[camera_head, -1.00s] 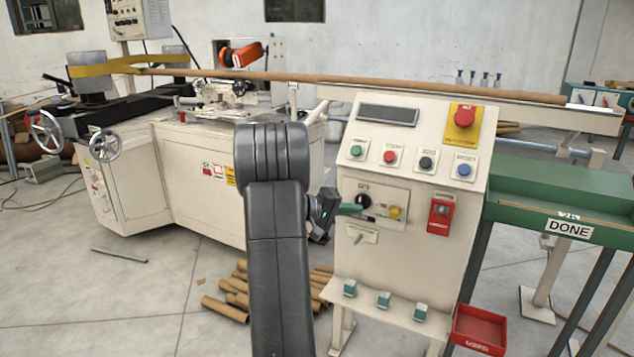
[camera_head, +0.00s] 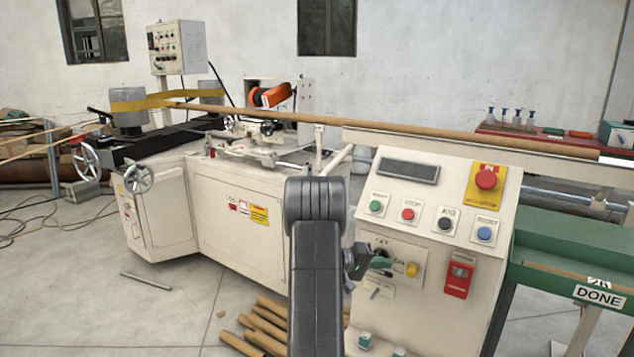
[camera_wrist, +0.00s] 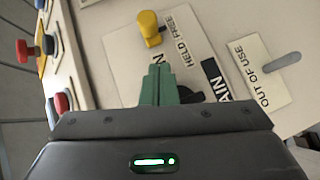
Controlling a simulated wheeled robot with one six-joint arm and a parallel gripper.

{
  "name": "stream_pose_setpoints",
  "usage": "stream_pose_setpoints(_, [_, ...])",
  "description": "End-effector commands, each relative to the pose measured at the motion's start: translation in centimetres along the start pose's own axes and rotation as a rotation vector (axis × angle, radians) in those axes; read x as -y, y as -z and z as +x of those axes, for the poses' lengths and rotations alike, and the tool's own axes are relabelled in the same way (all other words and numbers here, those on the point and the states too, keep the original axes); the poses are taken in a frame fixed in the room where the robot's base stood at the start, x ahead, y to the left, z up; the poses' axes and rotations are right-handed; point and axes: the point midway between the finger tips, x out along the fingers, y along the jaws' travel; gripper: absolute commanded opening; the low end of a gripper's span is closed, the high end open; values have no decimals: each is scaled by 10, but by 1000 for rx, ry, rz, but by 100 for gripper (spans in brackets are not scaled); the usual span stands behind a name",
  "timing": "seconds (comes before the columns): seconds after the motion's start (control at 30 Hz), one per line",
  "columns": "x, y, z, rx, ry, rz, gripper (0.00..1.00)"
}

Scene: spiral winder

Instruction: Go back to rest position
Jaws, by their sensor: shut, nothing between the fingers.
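My gripper (camera_head: 384,263) is in front of the lower plate of the cream control panel (camera_head: 437,190), at the black knob (camera_head: 381,251). In the wrist view its green fingers (camera_wrist: 158,85) are together and empty. They partly cover the black knob (camera_wrist: 191,95), and I cannot tell whether they touch it. The yellow selector (camera_head: 413,269) is just to the right of the fingers in the head view. In the wrist view it (camera_wrist: 150,28) lies beyond the fingertips, and a grey lever (camera_wrist: 283,61) is at the right. My arm stands bent in front of the panel's left side.
The winder (camera_head: 240,195) stands left of the panel, with a long brown tube (camera_head: 420,132) running behind the panel's top. A red emergency button (camera_head: 486,180) tops the panel. A green DONE rack (camera_head: 565,255) is at the right. Cardboard tubes (camera_head: 264,325) lie on the floor.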

Motion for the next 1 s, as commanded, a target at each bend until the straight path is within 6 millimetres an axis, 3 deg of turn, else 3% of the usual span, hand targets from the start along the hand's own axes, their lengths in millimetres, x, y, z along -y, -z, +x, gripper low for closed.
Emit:
stream_pose_setpoints(0.57, [2, 3, -3, 1, 0, 0, 0])
stream_pose_setpoints(1.0, [-3, -14, 11, 0, 0, 3, 0])
